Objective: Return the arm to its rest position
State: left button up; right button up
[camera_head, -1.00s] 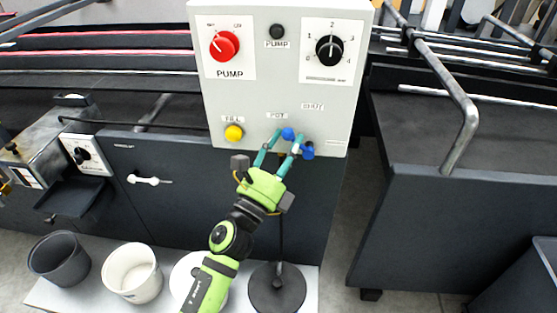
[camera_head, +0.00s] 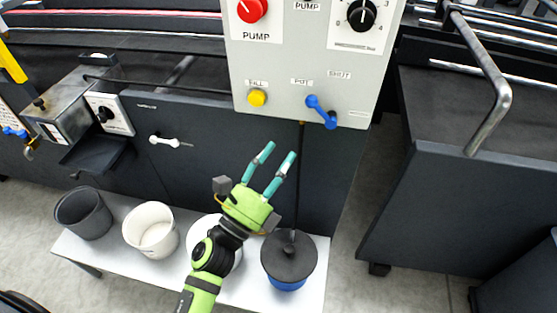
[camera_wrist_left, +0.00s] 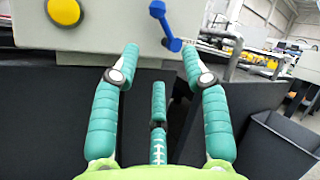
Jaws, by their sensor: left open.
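My left gripper (camera_head: 268,168) is green with teal fingers. It is open and empty in front of the dark machine panel, below the grey control box (camera_head: 300,62) and apart from it. In the left wrist view its fingers (camera_wrist_left: 160,80) are spread with nothing between them. The blue lever (camera_head: 321,112) on the box's lower edge slants down to the right, between the labels POT and SHUT. The lever also shows in the left wrist view (camera_wrist_left: 166,25), beyond the fingers. My right gripper is not in view.
A white bench (camera_head: 85,256) below carries a dark pot (camera_head: 83,213), a white pot (camera_head: 151,230), another white container (camera_head: 214,243) partly behind my arm, and a dark-lidded blue pot (camera_head: 288,262). A bent metal rail (camera_head: 487,75) and dark cabinet stand at right.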

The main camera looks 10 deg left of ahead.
pick_arm(q)
jog(key=s+a+f+n+g+y+p, duration=0.1)
jog(key=s+f+n+g+y, duration=0.15)
jog(key=f+n, duration=0.6)
jog(key=s+a+f+n+g+y+p, duration=0.1)
jog(key=a+f+n+g+y, duration=0.15)
jog(key=f, duration=1.05)
jog(key=s+a+f+n+g+y+p, duration=0.1)
jog(key=f+n+g+y, duration=0.15)
jog(key=f+n, duration=0.6)
jog(key=s+a+f+n+g+y+p, duration=0.1)
jog(key=s+a+f+n+g, duration=0.15)
jog(key=s+f, duration=0.6)
jog(key=s+a+f+n+g+p, duration=0.1)
jog(key=s+a+f+n+g, duration=0.2)
jog(key=s+f, duration=0.55)
jog(key=s+a+f+n+g, duration=0.1)
jog(key=s+f+n+g, duration=0.1)
jog(key=s, duration=0.6)
jog(key=s+a+f+n+g+y, duration=0.1)
jog(key=s+a+f+n+g, duration=0.1)
jog(key=s, duration=0.6)
notch_tip(320, 180, down, 2)
jog(key=shift+s+a+n+g+p, duration=0.15)
jog(key=shift+a+n+g+p, duration=0.2)
jog(key=shift+n+g, duration=0.65)
jog(key=shift+d, duration=0.1)
